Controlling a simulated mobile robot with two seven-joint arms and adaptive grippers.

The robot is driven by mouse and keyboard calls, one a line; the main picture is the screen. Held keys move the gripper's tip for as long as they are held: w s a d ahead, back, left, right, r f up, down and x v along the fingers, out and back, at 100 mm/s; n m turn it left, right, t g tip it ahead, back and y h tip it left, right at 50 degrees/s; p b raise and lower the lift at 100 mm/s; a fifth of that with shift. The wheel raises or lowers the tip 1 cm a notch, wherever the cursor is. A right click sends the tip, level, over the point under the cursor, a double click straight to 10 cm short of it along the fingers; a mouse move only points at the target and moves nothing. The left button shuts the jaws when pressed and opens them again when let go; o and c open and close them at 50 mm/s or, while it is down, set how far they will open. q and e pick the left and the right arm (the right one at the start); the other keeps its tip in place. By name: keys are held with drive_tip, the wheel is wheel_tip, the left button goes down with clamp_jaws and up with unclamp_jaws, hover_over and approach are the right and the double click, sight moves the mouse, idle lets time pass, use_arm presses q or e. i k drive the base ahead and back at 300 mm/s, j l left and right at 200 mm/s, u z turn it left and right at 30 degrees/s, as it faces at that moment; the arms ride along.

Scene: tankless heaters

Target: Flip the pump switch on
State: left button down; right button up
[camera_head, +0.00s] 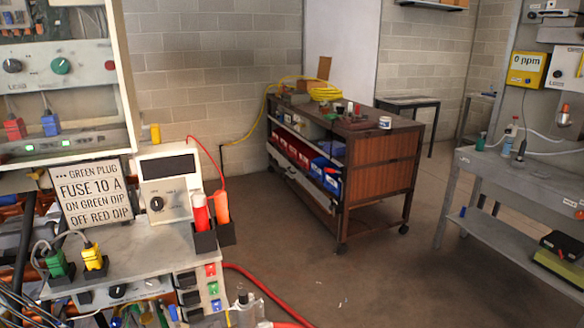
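No switch in view can be made out as the pump switch. At the upper left, a light control panel (100,65) carries a black knob (12,66) and a green knob (61,66). Below it is a unit with small green lights (65,142). At the lower left, a grey bench (150,245) has another black knob (117,291) on its front, and small red, green and blue parts (212,288) at its right side. Neither of my grippers shows.
A sign (90,193) reading "FUSE 10 A", a meter (168,195) and red and orange probes (200,212) stand on the bench. A wooden cart (380,180) stands mid-room. A grey workbench (500,180) is at right. The floor (320,275) between is clear.

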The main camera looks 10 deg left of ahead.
sight(85, 298)
drive_tip(key=l+u, duration=0.2)
drive_tip(key=u, duration=0.2)
drive_tip(key=k+l+u, duration=0.15)
drive_tip(key=u, duration=0.2)
drive_tip(key=k+l+u, duration=0.1)
drive_tip(key=u, duration=0.3)
drive_tip(key=k+l+u, duration=0.1)
drive_tip(key=u, duration=0.25)
drive_tip(key=l, duration=0.1)
